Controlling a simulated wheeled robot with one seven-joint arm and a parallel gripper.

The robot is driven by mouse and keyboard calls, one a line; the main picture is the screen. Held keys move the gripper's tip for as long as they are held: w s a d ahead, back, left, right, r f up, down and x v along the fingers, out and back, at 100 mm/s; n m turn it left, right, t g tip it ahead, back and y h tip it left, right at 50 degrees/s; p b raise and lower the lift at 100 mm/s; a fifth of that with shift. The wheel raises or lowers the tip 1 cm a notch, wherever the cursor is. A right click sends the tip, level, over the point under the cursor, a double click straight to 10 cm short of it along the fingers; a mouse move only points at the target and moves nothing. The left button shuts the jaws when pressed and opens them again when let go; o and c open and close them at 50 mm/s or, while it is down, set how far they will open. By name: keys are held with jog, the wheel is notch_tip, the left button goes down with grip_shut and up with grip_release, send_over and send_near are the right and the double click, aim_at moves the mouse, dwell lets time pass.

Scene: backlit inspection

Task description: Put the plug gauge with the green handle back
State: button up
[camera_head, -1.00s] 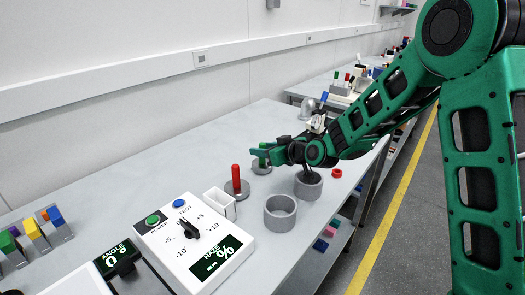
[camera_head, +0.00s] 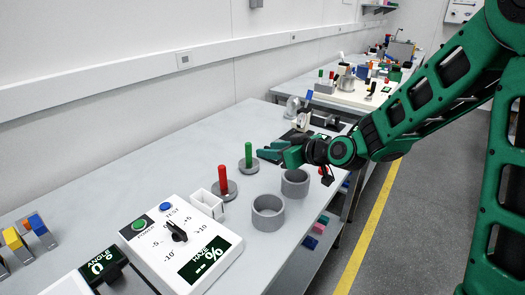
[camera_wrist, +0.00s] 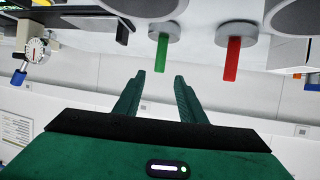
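The plug gauge with the green handle (camera_head: 248,154) stands upright on the table, its grey round base (camera_head: 248,166) below the handle. My gripper (camera_head: 268,149) is just to its right in the head view, with its fingers pointing toward it. In the wrist view, which shows the scene upside down, the green handle (camera_wrist: 161,52) is ahead of my two parted fingers (camera_wrist: 159,76), roughly in line with the gap. The fingers are open and empty. The plug gauge with the red handle (camera_head: 222,180) stands nearer the head camera; it also shows in the wrist view (camera_wrist: 232,60).
Two grey rings (camera_head: 267,214) (camera_head: 295,184) stand near the table's right edge. A small white box (camera_head: 206,203) and a white control panel (camera_head: 187,248) are nearer. Coloured blocks (camera_head: 38,224) sit at the left. The tabletop (camera_head: 150,180) toward the wall is clear.

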jog(key=shift+s+d+r, duration=0.15)
jog(key=shift+s+d, duration=0.05)
jog(key=shift+s, duration=0.1)
jog(key=s+d+f+m+g+h, duration=0.1)
jog(key=s+d+m+g+h, duration=0.15)
jog(key=s+d, duration=0.45)
jog(key=s+d+f+m+g+h, duration=0.1)
jog(key=s+d+m+h, duration=0.15)
jog(key=d, duration=0.75)
jog(key=s+d+f+m+g+h, duration=0.1)
jog(key=s+d+h, duration=0.3)
jog(key=d, duration=0.5)
jog(key=s+d+m+g, duration=0.3)
jog(key=s+d+m, duration=0.1)
jog(key=s, duration=0.8)
jog(key=s+d+m+g, duration=0.3)
jog(key=s+d+m, duration=0.1)
jog(key=s, duration=0.8)
jog(key=shift+s+d+r+m, duration=0.3)
jog(key=shift+d+r, duration=0.1)
jog(key=shift+d, duration=0.25)
